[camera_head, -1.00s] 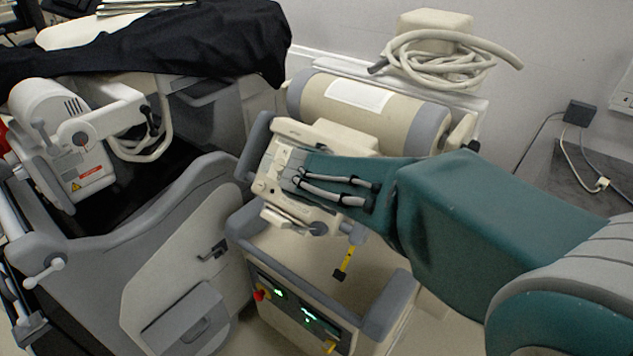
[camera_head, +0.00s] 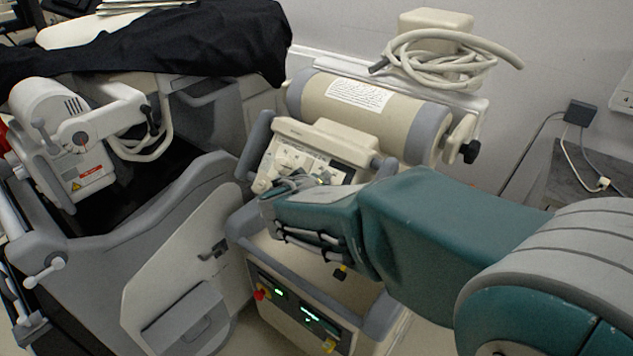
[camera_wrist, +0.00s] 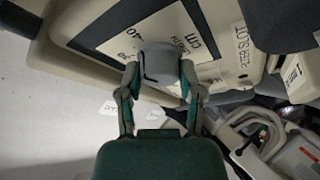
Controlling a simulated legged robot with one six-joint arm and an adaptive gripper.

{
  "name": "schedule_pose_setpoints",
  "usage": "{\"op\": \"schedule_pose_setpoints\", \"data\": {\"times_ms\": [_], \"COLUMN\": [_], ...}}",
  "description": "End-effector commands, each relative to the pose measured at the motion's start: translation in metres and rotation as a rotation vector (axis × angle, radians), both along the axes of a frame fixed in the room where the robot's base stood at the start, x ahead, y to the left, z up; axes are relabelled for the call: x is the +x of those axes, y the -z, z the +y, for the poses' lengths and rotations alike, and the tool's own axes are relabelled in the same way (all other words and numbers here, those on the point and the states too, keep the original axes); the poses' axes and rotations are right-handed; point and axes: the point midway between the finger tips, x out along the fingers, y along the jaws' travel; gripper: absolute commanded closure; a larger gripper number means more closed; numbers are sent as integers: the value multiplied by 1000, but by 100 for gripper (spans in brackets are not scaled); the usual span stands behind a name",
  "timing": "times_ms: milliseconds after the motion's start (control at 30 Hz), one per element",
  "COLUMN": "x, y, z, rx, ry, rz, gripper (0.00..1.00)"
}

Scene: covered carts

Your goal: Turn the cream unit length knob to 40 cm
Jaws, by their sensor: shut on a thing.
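The cream unit (camera_head: 310,132) stands at the middle of the head view, its control panel facing up toward me. In the wrist view, a rounded grey knob (camera_wrist: 160,62) sits on the unit's pale dial plate (camera_wrist: 205,75). "cm" and "40" are printed on the plate around it; other print is partly hidden. My gripper (camera_wrist: 158,86) is shut on the knob, one finger on each side. A dark line shows on the knob's left side, but I cannot tell which value it points at. In the head view, my gripper (camera_head: 284,187) is at the panel's lower edge and hides the knob.
A cream cylinder (camera_head: 340,105) with grey ends lies behind the panel. A coiled hose (camera_head: 440,60) rests behind it. A grey-cream cart (camera_head: 190,250) and a black cloth (camera_head: 200,40) are at left. A "FILTER SLOT" label (camera_wrist: 241,42) is beside the dial.

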Motion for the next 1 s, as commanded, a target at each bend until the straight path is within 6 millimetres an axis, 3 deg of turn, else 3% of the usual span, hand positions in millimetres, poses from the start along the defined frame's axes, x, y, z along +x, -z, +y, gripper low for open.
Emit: {"op": "schedule_pose_setpoints", "data": {"times_ms": [400, 1000], "x": [-2, -2], "y": [7, 7], "z": [1, 1], "rx": [132, 160], "ry": [151, 182], "rz": [-88, -108], "gripper": [100, 100]}}
